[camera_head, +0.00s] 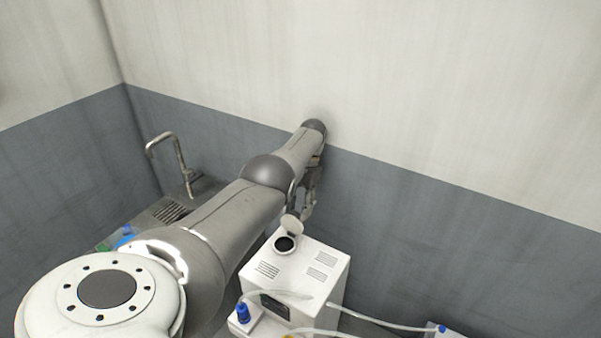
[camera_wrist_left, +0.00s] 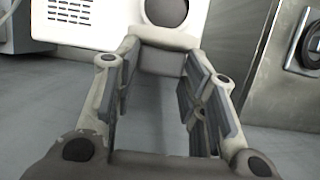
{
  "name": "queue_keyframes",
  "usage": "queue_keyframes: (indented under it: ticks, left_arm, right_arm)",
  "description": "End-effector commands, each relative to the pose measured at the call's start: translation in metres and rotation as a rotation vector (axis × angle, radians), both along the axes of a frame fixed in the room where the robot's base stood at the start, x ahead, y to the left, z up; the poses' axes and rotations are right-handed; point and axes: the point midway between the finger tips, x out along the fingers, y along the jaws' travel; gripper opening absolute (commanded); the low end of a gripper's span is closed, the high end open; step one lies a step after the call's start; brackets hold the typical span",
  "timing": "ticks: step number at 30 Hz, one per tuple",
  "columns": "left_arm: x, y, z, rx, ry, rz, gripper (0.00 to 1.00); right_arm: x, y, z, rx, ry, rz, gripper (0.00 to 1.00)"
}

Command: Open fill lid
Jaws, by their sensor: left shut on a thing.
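The fill lid (camera_head: 292,224) is a pale round flap on top of the white machine (camera_head: 322,263). It stands tilted up at the far side of the dark round fill opening (camera_head: 285,244), which is uncovered. My left gripper (camera_head: 303,211) is behind the lid, at the machine's back edge, and is shut on it. In the left wrist view, the fingers of my left gripper (camera_wrist_left: 161,62) reach toward the pale lid (camera_wrist_left: 165,38) at their far end, with the dark opening (camera_wrist_left: 167,10) just beyond. My right gripper is in neither view.
A blue-capped bottle (camera_head: 243,312) and clear tubes (camera_head: 375,321) are at the machine's front. A sink with a metal tap (camera_head: 178,158) is at the left. The wall (camera_head: 430,213) is close behind my left arm. Grey floor (camera_wrist_left: 60,95) shows in the left wrist view.

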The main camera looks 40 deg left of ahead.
Motion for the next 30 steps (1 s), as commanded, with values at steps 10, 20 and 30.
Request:
queue_keyframes:
  ticks: [10, 20, 30]
  left_arm:
    - [-0.010, -0.010, -0.015, -0.021, 0.037, -0.004, 0.00]
    - [-0.010, -0.010, -0.015, -0.022, 0.037, -0.004, 0.54]
    - [-0.009, -0.007, -0.011, -0.017, 0.035, -0.002, 0.61]
  right_arm:
    - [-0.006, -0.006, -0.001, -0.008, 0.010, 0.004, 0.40]
    - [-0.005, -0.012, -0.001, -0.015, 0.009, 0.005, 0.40]
    - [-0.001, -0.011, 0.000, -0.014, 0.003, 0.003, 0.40]
